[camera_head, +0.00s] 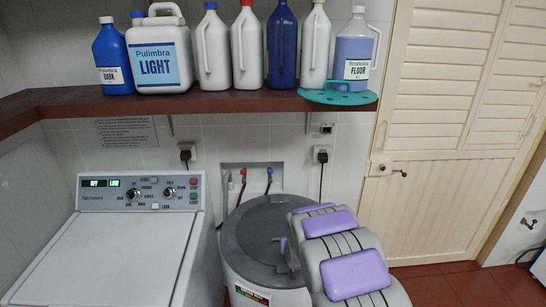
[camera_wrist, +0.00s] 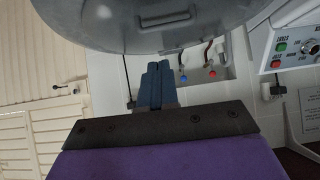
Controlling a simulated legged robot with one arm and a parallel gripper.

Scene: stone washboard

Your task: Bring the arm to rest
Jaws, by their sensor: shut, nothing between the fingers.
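My arm, grey with purple pads, shows in the head view at the lower middle, in front of the round grey-lidded tub (camera_head: 250,225). My gripper (camera_wrist: 158,88) shows in the wrist view as two dark blue-grey fingers pressed together, with nothing between them. In the head view its fingers are hidden or too small to make out. In the wrist view the tub's grey lid (camera_wrist: 140,25) fills the top, close beyond the fingertips; I cannot tell the exact gap.
A white washing machine (camera_head: 120,255) stands left of the tub. A brown shelf (camera_head: 180,103) above carries several bottles and a teal perforated piece (camera_head: 337,97). Hose taps (camera_head: 256,175) are on the wall behind. A cream louvred door (camera_head: 440,170) and red tiled floor (camera_head: 460,285) are right.

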